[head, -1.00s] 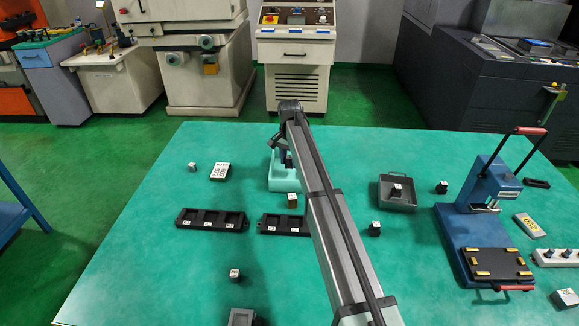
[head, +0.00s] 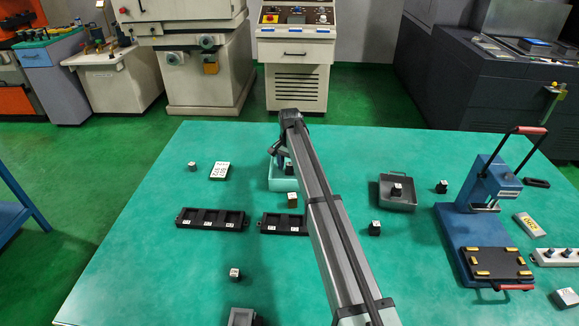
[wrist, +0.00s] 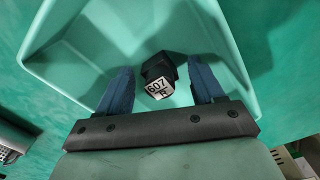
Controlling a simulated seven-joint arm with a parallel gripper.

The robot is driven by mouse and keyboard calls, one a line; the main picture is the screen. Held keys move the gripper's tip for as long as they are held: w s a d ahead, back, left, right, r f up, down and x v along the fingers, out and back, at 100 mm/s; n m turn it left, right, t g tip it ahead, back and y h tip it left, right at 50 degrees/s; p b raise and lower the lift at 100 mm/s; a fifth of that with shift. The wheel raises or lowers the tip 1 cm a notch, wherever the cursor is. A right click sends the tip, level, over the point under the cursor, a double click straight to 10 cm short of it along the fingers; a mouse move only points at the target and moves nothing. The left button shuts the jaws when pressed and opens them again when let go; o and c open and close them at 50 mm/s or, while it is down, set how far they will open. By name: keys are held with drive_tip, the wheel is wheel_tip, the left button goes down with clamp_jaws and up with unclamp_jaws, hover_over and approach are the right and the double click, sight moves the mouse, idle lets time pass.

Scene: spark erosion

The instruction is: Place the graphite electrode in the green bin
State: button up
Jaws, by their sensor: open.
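The green bin (head: 281,184) stands near the back middle of the table, partly hidden by my arm. It fills much of the wrist view (wrist: 60,50). A dark block with a white label marked 607, which looks like the graphite electrode (wrist: 158,68), is inside the bin; it also shows as a dark shape in the head view (head: 289,169). My gripper (wrist: 158,78) has its two blue fingers apart, one on each side of the block, with visible gaps. The fingers are mostly hidden behind my arm in the head view.
Black slotted trays (head: 212,226) lie nearer. A grey tray (head: 397,205) with a dark block and a blue press (head: 487,190) stand to the right. Small blocks dot the table; its left part is mostly clear.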

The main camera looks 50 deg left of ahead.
sight(290, 164)
wheel_tip(290, 164, up, 12)
drive_tip(key=shift+r, duration=0.15)
idle(0.7)
